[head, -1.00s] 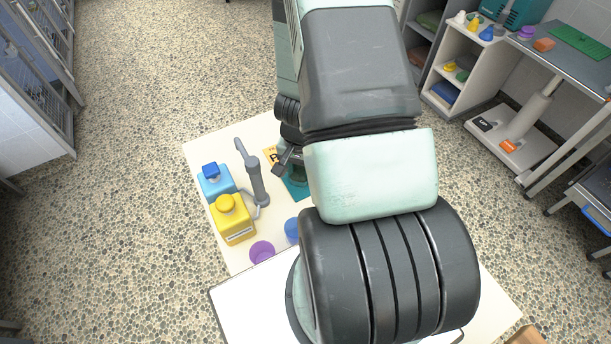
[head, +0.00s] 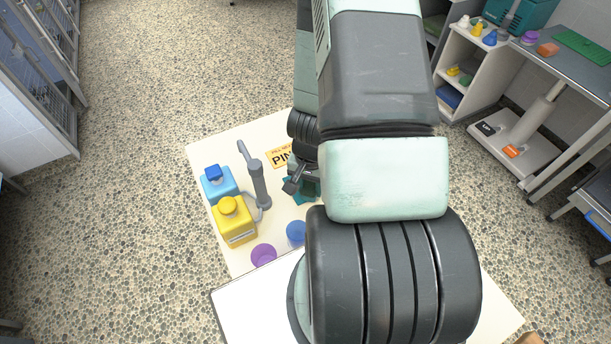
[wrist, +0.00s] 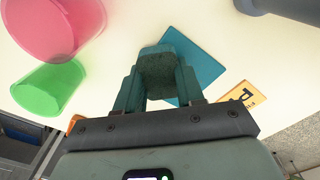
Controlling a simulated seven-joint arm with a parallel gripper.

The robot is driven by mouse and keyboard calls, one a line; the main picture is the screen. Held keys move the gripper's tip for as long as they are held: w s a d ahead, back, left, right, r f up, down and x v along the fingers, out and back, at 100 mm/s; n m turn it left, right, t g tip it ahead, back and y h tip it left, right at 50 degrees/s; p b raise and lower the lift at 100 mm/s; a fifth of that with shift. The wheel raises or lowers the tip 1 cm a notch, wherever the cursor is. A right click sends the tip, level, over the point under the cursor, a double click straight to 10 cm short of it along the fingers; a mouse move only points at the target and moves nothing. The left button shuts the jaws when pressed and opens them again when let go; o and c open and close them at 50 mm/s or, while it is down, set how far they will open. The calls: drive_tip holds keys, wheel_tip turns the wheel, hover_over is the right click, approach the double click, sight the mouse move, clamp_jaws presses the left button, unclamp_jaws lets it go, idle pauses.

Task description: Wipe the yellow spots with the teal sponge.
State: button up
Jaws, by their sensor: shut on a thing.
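My gripper (wrist: 158,84) is shut on the teal sponge (wrist: 157,62), a dark-topped block between its two fingers in the wrist view. A flat teal square (wrist: 199,60) lies on the pale table just beyond the sponge. I cannot tell whether the sponge touches the table. In the head view my gripper (head: 292,184) is small and partly hidden by my arm, over the teal square (head: 303,194). No yellow spots show in either view; my arm hides much of the table.
A blue jug (head: 217,186), a yellow jug (head: 235,222) and a grey sprayer (head: 257,180) stand at the table's left. A purple cup (head: 263,256) and a blue cup (head: 296,232) are nearer. A yellow sign (head: 280,158) lies behind. Pink (wrist: 52,28) and green (wrist: 50,90) cups show in the wrist view.

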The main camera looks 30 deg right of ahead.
drive_tip(key=shift+s, duration=0.45)
drive_tip(key=shift+r, duration=4)
drive_tip(key=shift+d, duration=0.35)
drive_tip(key=s+d+r+m, duration=0.2)
drive_tip(key=s+d+m, duration=0.8)
drive_tip(key=d, duration=0.5)
drive_tip(key=shift+n, duration=0.5)
drive_tip(key=f, duration=0.1)
drive_tip(key=s+f, duration=0.1)
drive_tip(key=f, duration=0.3)
drive_tip(key=shift+s+d+f, duration=0.1)
drive_tip(key=shift+s+d, duration=0.1)
drive_tip(key=shift+d, duration=0.2)
drive_tip(key=shift+f, duration=2.6)
drive_tip(key=shift+f, duration=0.1)
